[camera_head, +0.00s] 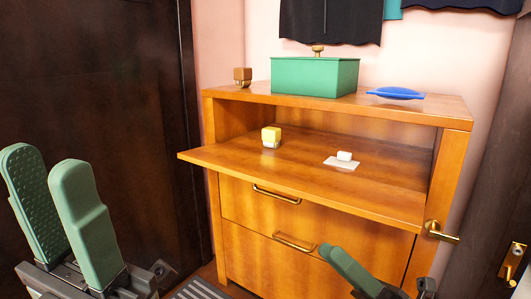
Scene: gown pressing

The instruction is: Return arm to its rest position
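My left gripper (47,160) is at the lower left, pointing up, with two green padded fingers apart and nothing seen between them. It is in front of the dark door, well left of the cabinet. My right gripper (345,265) shows at the bottom edge, in front of the cabinet's lower drawers. Only one green finger shows clearly, so its opening cannot be told. No object is seen in it.
A wooden cabinet (240,237) has its front flap folded down. A green box (315,77), a brown block (243,74) and a blue item (396,93) are on top.

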